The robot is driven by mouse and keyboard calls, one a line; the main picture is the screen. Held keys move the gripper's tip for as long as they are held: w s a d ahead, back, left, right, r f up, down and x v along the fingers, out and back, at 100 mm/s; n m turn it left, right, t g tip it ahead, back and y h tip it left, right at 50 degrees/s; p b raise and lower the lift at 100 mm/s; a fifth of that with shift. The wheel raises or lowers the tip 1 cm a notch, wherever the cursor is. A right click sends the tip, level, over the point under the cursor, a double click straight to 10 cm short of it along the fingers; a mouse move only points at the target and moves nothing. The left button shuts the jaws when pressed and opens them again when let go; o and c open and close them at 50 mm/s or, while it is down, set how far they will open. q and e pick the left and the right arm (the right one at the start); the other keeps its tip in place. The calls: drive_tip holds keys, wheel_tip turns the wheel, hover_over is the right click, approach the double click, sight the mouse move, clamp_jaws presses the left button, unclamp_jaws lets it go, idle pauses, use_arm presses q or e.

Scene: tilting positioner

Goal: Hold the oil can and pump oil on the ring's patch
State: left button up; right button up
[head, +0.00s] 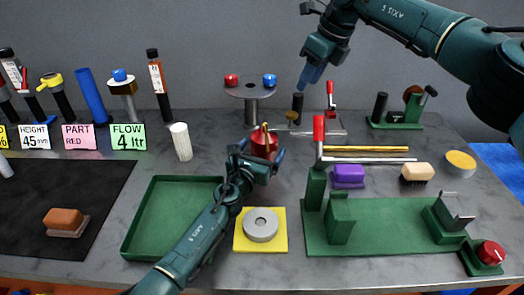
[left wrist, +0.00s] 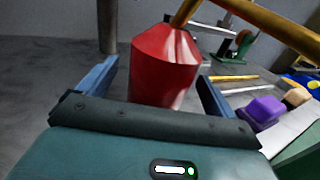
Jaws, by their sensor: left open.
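The red oil can (head: 263,144) stands on the grey table in the middle of the head view. In the left wrist view its red body (left wrist: 165,68) is upright between my blue fingers, with a brass-coloured bar crossing above it. My left gripper (head: 262,160) is open around the near side of the can, with a gap on each side. A grey ring (head: 261,224) lies on a yellow square pad (head: 240,243) in front; I cannot make out a patch on it. My right gripper (head: 312,76) is raised at the back, pointing down; its finger gap cannot be made out.
A green tray (head: 128,232) lies beside my left arm. A post with a round plate (head: 250,93) stands behind the can. Red-handled clamps (head: 319,130), a purple block (head: 348,175) and a green fixture base (head: 385,240) are to the right. A black mat (head: 100,190) lies left.

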use_arm(q)
drive_tip(key=shift+d+f, duration=0.1)
drive_tip(key=shift+f, duration=0.1)
drive_tip(key=shift+c, duration=0.4)
drive_tip(key=c, duration=1.3)
use_arm(e)
drive_tip(key=shift+c, duration=0.2)
clamp_jaws()
use_arm(q)
drive_tip(key=shift+w, duration=0.1)
idle(0.6)
